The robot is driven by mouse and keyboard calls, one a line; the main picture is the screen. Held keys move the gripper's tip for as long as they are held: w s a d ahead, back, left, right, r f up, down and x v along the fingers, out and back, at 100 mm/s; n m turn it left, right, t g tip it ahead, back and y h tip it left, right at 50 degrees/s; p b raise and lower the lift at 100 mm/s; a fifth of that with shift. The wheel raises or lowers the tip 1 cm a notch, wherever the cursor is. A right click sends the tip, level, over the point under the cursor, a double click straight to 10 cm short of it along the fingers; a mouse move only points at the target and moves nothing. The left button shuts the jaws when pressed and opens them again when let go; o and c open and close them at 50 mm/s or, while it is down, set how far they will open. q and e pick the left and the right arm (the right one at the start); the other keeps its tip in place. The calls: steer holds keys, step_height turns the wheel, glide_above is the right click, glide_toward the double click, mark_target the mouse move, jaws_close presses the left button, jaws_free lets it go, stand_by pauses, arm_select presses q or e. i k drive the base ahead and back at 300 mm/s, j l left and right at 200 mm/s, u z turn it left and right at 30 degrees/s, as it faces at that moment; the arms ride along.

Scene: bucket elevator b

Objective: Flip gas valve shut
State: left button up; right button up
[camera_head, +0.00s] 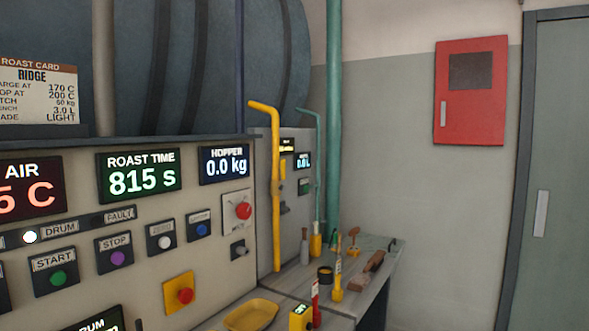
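A yellow pipe (276,190) with a bent top stands upright at the right end of the control panel, in the middle of the head view. It looks like a gas line. Small fittings show against the grey cabinet just right of it, but they are too small to tell whether one is the gas valve or how its handle is set. Neither of my grippers is in view.
The control panel (140,210) carries displays, buttons and a red knob (243,210). A grey bench (372,285) right of it holds a yellow tray (251,315) and several tools. A red wall cabinet (470,90) and a grey door (550,190) are at right.

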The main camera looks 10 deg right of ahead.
mark_target(283, 170)
steer(key=i+l, duration=0.4)
steer(key=l, duration=0.15)
steer(key=i+l, duration=0.4)
steer(key=l, duration=0.2)
